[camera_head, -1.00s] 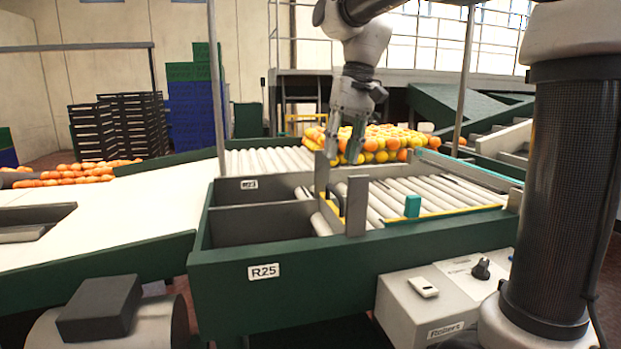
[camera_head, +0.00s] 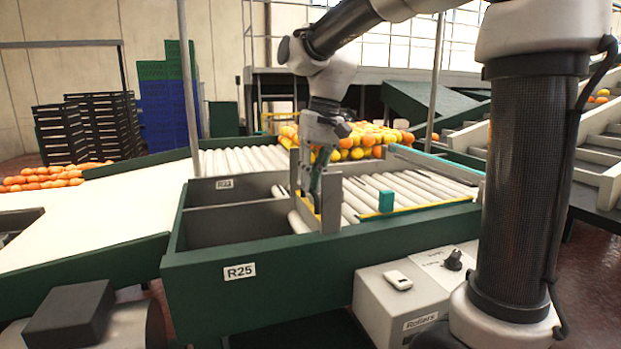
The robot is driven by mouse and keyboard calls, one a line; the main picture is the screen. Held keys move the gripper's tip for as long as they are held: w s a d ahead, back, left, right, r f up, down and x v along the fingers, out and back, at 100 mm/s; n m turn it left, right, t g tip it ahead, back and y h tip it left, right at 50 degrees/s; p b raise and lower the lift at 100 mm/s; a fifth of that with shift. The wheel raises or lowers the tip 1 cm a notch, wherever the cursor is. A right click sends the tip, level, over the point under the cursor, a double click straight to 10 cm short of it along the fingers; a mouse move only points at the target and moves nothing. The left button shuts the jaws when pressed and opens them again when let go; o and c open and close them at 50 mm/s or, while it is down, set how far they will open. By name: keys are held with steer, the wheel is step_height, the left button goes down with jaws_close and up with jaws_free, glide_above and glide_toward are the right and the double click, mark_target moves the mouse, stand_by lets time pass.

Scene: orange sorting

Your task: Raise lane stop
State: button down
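Two upright grey posts, the near one (camera_head: 331,203) and the far one (camera_head: 294,172), stand at the left end of the roller lane (camera_head: 365,192). They appear to frame the lane stop, whose bar is mostly hidden behind the near post and my gripper. My gripper (camera_head: 316,188) points down between the posts, low over the lane end. Its fingertips are partly hidden by the near post, so I cannot tell whether they touch or hold anything. A small teal block (camera_head: 386,201) stands upright on the yellow strip along the lane's near side.
Oranges and yellow fruit (camera_head: 358,140) are heaped at the lane's far end. A green-walled bin (camera_head: 208,262) labelled R25 lies left of the posts. A grey control box (camera_head: 385,303) with a switch and knob stands in front. A thin pole (camera_head: 189,80) rises behind the bin.

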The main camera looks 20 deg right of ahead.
step_height(320, 180, up, 8)
steer(key=shift+f, duration=0.15)
stand_by(0.3)
steer(key=c, duration=1.5)
jaws_free()
steer(key=r, duration=0.4)
steer(key=d+r, duration=0.1)
steer(key=r, duration=0.2)
steer(key=d+r, duration=0.1)
steer(key=r, duration=0.3)
steer(key=shift+d+r, duration=0.2)
steer(key=shift+r, duration=0.15)
